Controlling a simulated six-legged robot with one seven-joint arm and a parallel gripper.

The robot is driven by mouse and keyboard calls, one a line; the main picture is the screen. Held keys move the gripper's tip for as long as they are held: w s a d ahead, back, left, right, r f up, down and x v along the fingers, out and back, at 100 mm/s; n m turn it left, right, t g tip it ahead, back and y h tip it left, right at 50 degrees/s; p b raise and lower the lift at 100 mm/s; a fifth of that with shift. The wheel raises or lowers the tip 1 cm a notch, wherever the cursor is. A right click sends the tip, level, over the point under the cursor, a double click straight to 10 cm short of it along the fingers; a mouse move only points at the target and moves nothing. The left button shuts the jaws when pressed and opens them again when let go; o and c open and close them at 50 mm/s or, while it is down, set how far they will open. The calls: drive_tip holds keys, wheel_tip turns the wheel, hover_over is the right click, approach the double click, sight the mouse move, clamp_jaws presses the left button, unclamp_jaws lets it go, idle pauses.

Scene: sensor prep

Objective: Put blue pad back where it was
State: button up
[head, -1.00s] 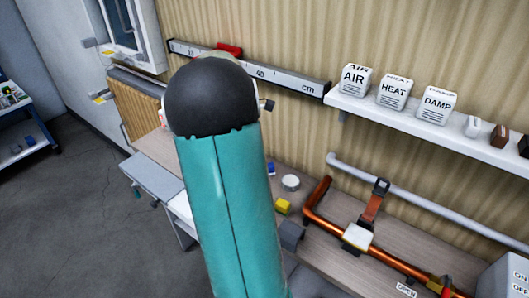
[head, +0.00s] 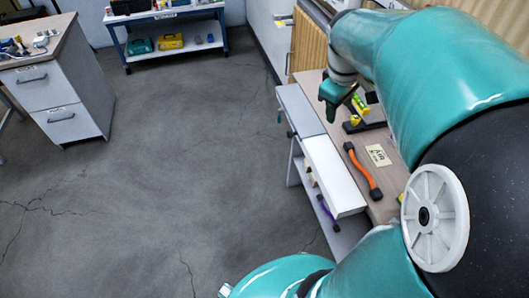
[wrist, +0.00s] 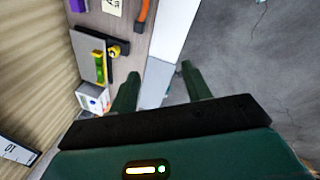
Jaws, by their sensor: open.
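My gripper (head: 334,102) hangs over the wooden bench (head: 392,205) near its front edge in the head view. In the wrist view my gripper (wrist: 160,82) has its two green fingers wide apart, with nothing held between them. I cannot make out a blue pad for certain in either view. A purple piece (wrist: 111,6) lies at the top of the wrist view, cut by the frame edge. My own arm covers much of the bench's right side in the head view.
On the bench are an orange-handled piece (head: 362,172), a paper label (head: 378,155) and a dark stand with a yellow-green item (head: 360,104). A drawer cabinet (head: 75,100) and a blue cart (head: 175,48) stand beyond clear floor.

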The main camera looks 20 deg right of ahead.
drive_tip(key=s+a+m+t+y, duration=0.1)
drive_tip(key=s+a+m+t, duration=0.1)
drive_tip(key=a, duration=0.9)
drive_tip(key=s+a+r+m+t+y, duration=0.1)
drive_tip(key=s+a, duration=0.4)
drive_tip(key=a, duration=0.7)
drive_tip(key=shift+s+r+m+t, duration=0.2)
drive_tip(key=shift+m+t, duration=0.2)
drive_tip(key=shift+t, duration=0.2)
drive_tip(key=shift+c, duration=1.3)
